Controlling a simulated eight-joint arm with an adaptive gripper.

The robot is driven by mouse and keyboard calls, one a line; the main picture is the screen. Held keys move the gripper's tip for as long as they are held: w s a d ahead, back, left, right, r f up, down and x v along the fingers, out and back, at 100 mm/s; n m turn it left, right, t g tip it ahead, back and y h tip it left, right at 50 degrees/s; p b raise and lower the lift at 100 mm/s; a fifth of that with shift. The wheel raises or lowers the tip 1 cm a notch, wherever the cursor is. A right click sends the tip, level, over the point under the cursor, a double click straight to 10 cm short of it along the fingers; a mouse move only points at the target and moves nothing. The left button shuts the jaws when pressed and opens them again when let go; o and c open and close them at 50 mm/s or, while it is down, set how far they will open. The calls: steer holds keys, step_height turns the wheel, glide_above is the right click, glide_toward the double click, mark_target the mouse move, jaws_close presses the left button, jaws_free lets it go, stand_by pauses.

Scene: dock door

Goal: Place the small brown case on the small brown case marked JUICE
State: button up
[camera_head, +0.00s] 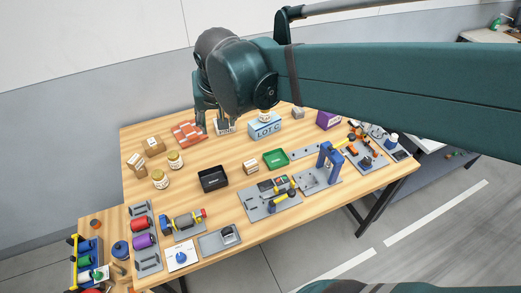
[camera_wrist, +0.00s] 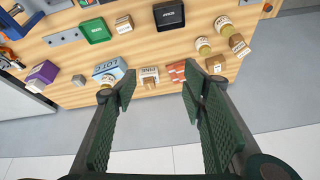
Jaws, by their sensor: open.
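Several small brown cases with white labels stand on the wooden table; the labels are too small to read surely, so I cannot tell which says JUICE. One case (camera_head: 225,127) is at the back near my gripper (camera_head: 211,118); in the wrist view this case (camera_wrist: 149,77) shows beyond and between the fingertips (camera_wrist: 158,88). Two more cases are at the left, one case (camera_head: 155,145) behind another case (camera_head: 136,163). Another case (camera_head: 250,167) stands mid-table. My gripper is open and empty, its fingers apart from the case. My arm hides part of the table's back.
A blue LOT C box (camera_head: 264,127) with a jar by it and an orange-red stack (camera_head: 186,132) flank the gripper. Two jars (camera_head: 175,160) (camera_head: 159,180), a black bin (camera_head: 212,179) and a green bin (camera_head: 276,159) stand nearer. Bare wood lies between them.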

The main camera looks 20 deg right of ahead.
steer(key=s+d+f+n+t, duration=0.1)
steer(key=s+d+f, duration=0.1)
steer(key=s+d, duration=0.2)
steer(key=s+d+f+n+t, duration=0.1)
steer(key=s+d+f, duration=0.1)
steer(key=s, duration=0.8)
steer(key=shift+s+d+n, duration=0.3)
steer(key=shift+s+d, duration=0.05)
steer(key=shift+d, duration=0.55)
